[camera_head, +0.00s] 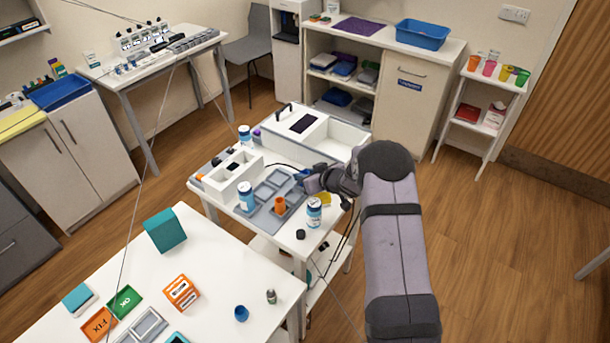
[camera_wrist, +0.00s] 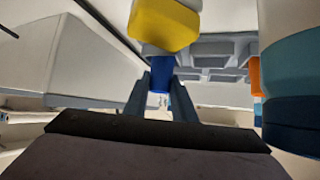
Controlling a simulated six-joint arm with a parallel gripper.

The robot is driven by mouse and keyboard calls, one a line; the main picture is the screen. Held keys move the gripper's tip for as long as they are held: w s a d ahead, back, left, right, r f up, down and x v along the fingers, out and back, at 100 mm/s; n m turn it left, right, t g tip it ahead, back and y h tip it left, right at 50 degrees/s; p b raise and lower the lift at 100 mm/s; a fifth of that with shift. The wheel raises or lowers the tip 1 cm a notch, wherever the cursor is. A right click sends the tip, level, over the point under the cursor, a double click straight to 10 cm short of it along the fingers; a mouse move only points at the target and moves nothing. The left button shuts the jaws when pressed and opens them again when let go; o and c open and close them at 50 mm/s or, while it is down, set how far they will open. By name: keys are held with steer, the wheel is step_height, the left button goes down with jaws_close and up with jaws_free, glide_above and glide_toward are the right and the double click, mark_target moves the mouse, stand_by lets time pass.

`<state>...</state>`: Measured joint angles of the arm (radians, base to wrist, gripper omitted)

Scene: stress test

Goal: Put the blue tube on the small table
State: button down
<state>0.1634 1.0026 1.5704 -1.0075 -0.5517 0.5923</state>
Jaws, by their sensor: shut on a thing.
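My gripper (camera_head: 308,182) is over the white work table (camera_head: 318,230) in the middle of the room, near a grey tray (camera_head: 268,217). In the wrist view my gripper (camera_wrist: 161,88) is shut on the blue tube (camera_wrist: 160,73), which shows between the two fingers. In the head view only a small blue patch of the tube (camera_head: 301,175) shows at the fingertips. A small white table (camera_head: 488,85) with coloured cups on top stands at the back right. I cannot tell which table the task means.
White bottles with blue bands (camera_head: 314,213) and an orange cup (camera_head: 280,205) stand close to my gripper. A yellow block (camera_wrist: 163,24) is just beyond the fingers. A white open box (camera_head: 335,150) lies behind. The front left table (camera_head: 215,270) has free room.

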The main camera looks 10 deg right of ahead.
steer(key=shift+f, duration=0.3)
steer(key=c, duration=1.4)
jaws_free()
steer(key=shift+b+v, duration=1.15)
steer(key=shift+v, duration=2.55)
